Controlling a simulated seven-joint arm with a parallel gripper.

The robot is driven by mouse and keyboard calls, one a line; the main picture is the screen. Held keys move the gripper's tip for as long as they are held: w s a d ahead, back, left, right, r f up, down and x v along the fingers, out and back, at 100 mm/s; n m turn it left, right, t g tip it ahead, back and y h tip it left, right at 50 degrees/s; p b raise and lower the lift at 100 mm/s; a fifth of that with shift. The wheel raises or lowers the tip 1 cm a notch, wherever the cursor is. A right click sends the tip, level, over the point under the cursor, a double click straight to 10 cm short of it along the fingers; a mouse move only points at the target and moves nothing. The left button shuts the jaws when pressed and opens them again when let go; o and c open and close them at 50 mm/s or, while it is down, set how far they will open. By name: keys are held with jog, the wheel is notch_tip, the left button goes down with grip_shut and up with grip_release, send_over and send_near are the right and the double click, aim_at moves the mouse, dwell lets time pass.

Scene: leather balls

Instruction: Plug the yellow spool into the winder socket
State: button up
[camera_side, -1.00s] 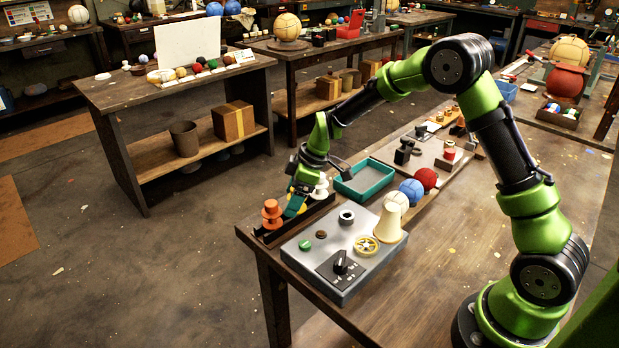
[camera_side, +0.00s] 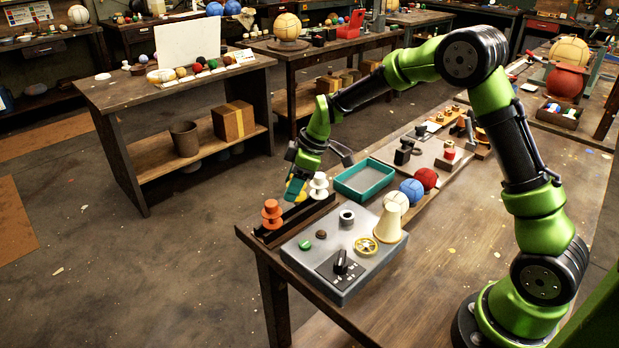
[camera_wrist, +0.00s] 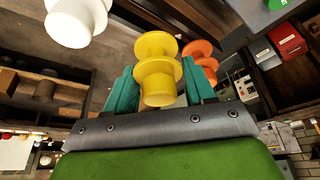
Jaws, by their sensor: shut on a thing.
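My gripper (camera_side: 294,194) is over the black spool rack (camera_side: 290,223) on the table's front-left corner. In the wrist view its teal fingers (camera_wrist: 160,88) are shut on the yellow spool (camera_wrist: 157,62), one on each side. In the side view the yellow spool (camera_side: 301,193) is mostly hidden by the fingers; I cannot tell whether its foot is clear of the rack. An orange spool (camera_side: 271,212) and a white spool (camera_side: 319,185) stand either side of it. The grey winder box (camera_side: 318,272) lies just in front, with a short round open socket (camera_side: 347,217) on top.
The box also carries a green button (camera_side: 305,244), a black knob (camera_side: 342,262), a yellow handwheel (camera_side: 366,245) and a cream cone (camera_side: 388,224). A teal tray (camera_side: 364,180) and white, blue and red balls (camera_side: 411,190) lie behind and to the right.

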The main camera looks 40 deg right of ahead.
jog(key=v, duration=0.2)
jog(key=w+v, duration=0.1)
jog(key=v, duration=0.5)
jog(key=shift+w+a+r, duration=0.25)
jog(key=shift+a+r, duration=0.05)
jog(key=shift+r, duration=0.1)
jog(key=s+d+r, duration=0.2)
jog(key=s, duration=0.3)
send_over(347, 234)
jog(key=w+d, duration=0.3)
jog(key=f, duration=0.2)
jog(key=shift+w+a+f, duration=0.1)
jog(key=shift+f, duration=1.3)
jog(key=shift+w+a+f, duration=0.1)
jog(key=shift+f, duration=1.35)
jog(key=shift+f, duration=1.55)
jog(key=o, duration=1.1)
